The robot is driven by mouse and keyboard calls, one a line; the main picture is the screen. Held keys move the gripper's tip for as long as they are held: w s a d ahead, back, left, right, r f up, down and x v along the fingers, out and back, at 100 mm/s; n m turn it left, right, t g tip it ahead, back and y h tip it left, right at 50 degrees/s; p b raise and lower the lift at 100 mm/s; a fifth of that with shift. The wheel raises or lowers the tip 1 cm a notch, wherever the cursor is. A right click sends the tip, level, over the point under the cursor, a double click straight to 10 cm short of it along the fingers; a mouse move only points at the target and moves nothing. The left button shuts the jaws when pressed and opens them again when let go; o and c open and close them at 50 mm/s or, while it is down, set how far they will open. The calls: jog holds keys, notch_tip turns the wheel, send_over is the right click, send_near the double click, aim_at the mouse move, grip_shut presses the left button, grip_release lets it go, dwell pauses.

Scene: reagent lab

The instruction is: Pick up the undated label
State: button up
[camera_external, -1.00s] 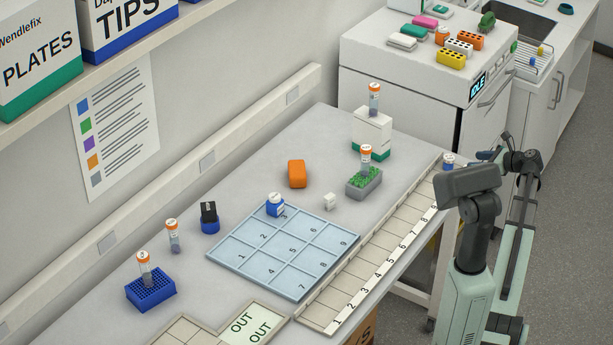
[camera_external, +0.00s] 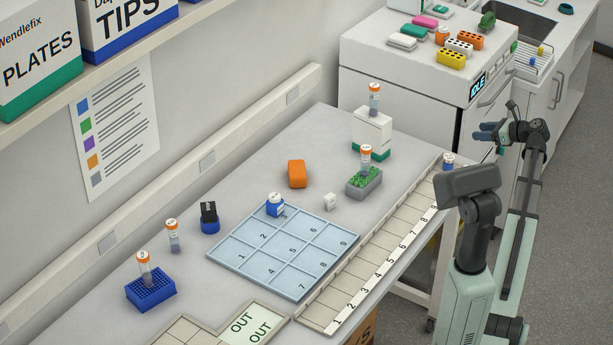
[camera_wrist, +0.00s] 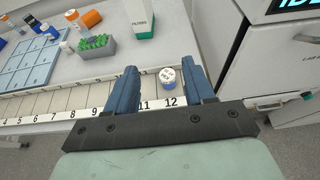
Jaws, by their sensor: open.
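I cannot tell which item carries an undated label; the print is too small. A blue jar with a white marked lid (camera_external: 448,160) stands at the far end of the numbered strip (camera_external: 377,262). In the wrist view this jar (camera_wrist: 168,78) stands by slot 12, seen between my fingers but beyond them. My gripper (camera_external: 482,132) is open and empty, off the table's right end; its two blue fingers (camera_wrist: 160,88) show apart in the wrist view. A similar blue jar (camera_external: 275,205) stands on the blue-grey numbered tray (camera_external: 300,292). Orange-capped vials stand around the table, one (camera_external: 172,236) near the wall.
A green-topped grey rack (camera_external: 364,187) holds a vial; a white box (camera_external: 371,133) bears another. An orange block (camera_external: 297,174), a small white block (camera_external: 330,202), a black-and-blue item (camera_external: 209,218) and a blue rack (camera_external: 151,291) stand on the table. A white machine (camera_external: 405,75) stands behind.

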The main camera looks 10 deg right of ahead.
notch_tip(320, 180, up, 3)
jog(key=m+g+h, duration=1)
jog(key=m, duration=1)
send_over(330, 196)
jog(key=f, duration=1.3)
jog(key=shift+w+f, duration=0.25)
jog(key=shift+s+f, duration=0.2)
jog(key=shift+f, duration=2.45)
